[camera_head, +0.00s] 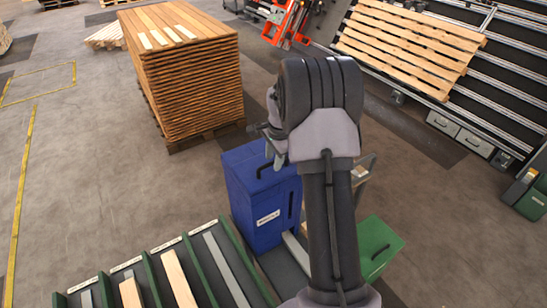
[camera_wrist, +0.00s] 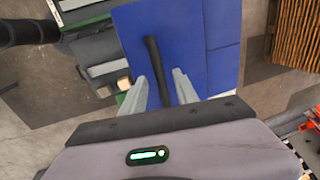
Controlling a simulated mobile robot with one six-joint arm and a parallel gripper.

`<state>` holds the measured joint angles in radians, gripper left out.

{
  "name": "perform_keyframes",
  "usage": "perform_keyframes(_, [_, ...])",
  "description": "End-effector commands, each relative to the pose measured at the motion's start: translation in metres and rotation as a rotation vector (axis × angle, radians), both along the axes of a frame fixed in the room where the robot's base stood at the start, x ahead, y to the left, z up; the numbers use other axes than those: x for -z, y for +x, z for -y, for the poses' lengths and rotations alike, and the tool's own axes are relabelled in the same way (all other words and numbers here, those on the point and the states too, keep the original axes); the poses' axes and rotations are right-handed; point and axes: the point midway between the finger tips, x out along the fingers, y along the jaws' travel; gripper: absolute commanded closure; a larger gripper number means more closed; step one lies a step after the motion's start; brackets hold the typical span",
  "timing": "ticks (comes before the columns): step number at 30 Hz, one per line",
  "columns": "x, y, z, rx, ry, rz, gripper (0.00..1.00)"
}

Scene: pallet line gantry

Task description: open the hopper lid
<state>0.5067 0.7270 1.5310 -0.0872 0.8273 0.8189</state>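The blue hopper (camera_head: 262,205) stands in the middle of the head view, just left of my arm, with a white label on its front. Its lid (camera_wrist: 195,30) looks shut and flat in the wrist view. A black bar handle (camera_wrist: 153,60) runs along the lid; it also shows in the head view (camera_head: 266,169). My gripper (camera_wrist: 160,76) is open, with one grey finger on each side of the handle in the wrist view. I cannot tell whether the fingers touch the lid or hover over it. In the head view my wrist partly hides my gripper (camera_head: 279,158).
A green bin (camera_head: 382,240) stands right of my arm. A rack with green dividers (camera_head: 150,278) and wooden slats lies at the lower left. A tall stack of boards (camera_head: 195,90) stands behind the hopper. A pallet (camera_head: 410,40) leans at the upper right. Floor at left is clear.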

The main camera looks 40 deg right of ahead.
Motion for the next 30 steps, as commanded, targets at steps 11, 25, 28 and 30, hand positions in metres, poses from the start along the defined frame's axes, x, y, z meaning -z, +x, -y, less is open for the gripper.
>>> perform_keyframes(11, [0.0011,0.0005,0.0000,-0.001,0.000,0.001,0.85])
perform_keyframes(25, [0.0012,0.0003,0.0000,-0.001,0.000,0.000,1.00])
perform_keyframes(28, [0.0012,0.0003,0.0000,-0.001,0.000,0.000,1.00])
perform_keyframes(30, [0.0013,0.0003,0.0000,-0.001,0.000,0.000,1.00])
